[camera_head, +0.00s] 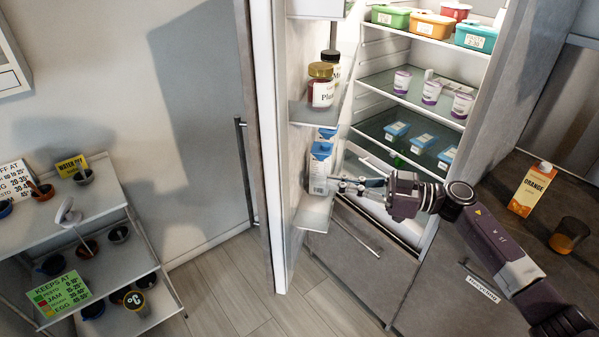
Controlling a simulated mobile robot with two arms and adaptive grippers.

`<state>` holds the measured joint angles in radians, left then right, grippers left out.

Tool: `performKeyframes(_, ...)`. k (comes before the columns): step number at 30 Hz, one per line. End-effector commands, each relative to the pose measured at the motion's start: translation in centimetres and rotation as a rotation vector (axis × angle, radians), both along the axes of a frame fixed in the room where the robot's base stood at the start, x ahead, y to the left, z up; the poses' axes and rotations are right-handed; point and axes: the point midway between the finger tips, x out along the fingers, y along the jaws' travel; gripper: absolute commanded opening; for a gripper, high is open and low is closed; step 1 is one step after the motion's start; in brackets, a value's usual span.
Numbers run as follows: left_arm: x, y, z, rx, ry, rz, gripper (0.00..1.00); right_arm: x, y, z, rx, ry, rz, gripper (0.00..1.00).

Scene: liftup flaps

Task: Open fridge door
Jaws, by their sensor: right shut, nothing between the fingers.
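The fridge door (262,130) stands wide open on the left of the fridge, its inner side with door shelves facing right. Its long dark handle (245,170) is on the outer face. The lit fridge inside (390,57) shows shelves with tubs and cups. My right gripper (340,186) is shut and empty. It reaches from the right across the fridge opening to the door's lower shelf, in front of or against the blue and white carton (320,165); I cannot tell whether it touches. My left gripper is not in view.
Jars (322,92) stand on the middle door shelf. A drawer handle (357,232) is below the fridge. An orange juice carton (532,188) and a glass (568,236) stand on the right counter. A shelf rack (95,205) with pots is at left. Floor in front is clear.

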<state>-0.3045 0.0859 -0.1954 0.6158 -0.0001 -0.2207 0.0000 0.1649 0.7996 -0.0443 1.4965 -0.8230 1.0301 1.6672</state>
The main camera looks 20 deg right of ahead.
Motion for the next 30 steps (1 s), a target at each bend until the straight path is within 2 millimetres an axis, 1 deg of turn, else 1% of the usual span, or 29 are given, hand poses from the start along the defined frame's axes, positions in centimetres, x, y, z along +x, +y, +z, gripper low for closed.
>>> performKeyframes(1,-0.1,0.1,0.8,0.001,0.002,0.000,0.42,0.7,1.1,0.6,0.006,-0.002,0.001,0.00)
performKeyframes(6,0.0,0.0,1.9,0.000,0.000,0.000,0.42,2.7,4.1,0.5,0.005,-0.003,0.000,0.00)
performKeyframes(12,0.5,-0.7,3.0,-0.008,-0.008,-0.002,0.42,4.2,6.5,0.3,0.004,-0.001,-0.001,0.00)
performKeyframes(18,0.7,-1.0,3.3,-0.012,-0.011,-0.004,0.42,4.8,7.5,0.1,0.001,-0.002,-0.001,0.00)
performKeyframes(30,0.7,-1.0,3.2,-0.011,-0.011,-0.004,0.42,4.9,7.6,0.0,0.000,-0.001,-0.002,0.00)
